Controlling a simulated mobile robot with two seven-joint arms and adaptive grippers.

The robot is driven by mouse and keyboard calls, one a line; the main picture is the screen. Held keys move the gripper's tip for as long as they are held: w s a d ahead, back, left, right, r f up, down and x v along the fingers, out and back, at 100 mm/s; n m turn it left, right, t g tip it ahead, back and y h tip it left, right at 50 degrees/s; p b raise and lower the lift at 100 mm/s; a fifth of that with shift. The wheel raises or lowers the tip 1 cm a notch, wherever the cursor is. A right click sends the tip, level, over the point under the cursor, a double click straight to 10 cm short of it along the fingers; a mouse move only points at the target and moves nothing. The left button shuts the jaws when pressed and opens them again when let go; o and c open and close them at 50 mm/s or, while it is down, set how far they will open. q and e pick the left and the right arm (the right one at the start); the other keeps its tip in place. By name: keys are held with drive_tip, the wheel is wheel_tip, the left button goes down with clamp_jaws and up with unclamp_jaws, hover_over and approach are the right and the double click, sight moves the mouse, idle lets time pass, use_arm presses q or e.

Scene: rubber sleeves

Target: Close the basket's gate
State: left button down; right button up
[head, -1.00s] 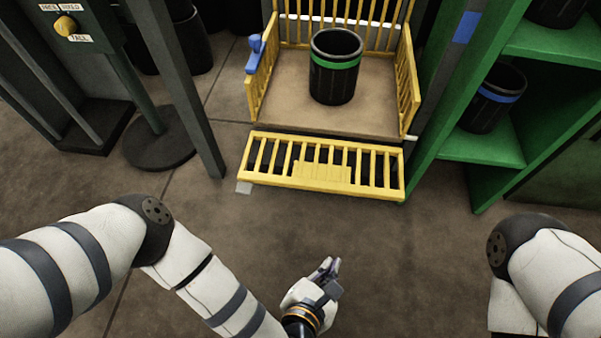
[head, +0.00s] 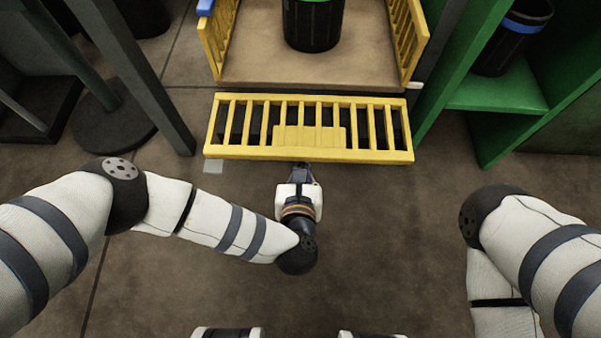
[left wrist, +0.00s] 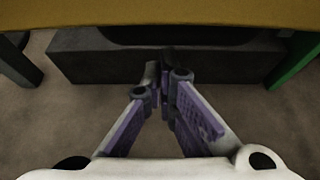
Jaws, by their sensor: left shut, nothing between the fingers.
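The basket's gate (head: 308,135), a yellow barred panel with a solid plate at its middle, lies folded down and outward in front of the yellow basket (head: 408,45). My left gripper (head: 302,168) is at the gate's near edge, close to its middle, with its fingertips partly hidden beneath that edge. In the left wrist view the left gripper's fingers (left wrist: 165,85) are together and empty, below a yellow band of the gate (left wrist: 160,14). Whether they touch the gate I cannot tell. My right arm is at the right, its gripper out of view.
A black bin (head: 313,28) with a green band stands on the basket's brown floor. A green shelf (head: 497,93) with a blue-banded bin (head: 512,40) is at the right. A grey post (head: 135,70) stands at the left. The floor in front is clear.

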use_arm(q)
drive_tip(key=shift+s+r, duration=0.15)
drive_tip(key=shift+r, duration=0.3)
drive_tip(key=shift+r, duration=0.15)
use_arm(e)
drive_tip(key=shift+w+r, duration=0.1)
drive_tip(key=shift+r, duration=0.1)
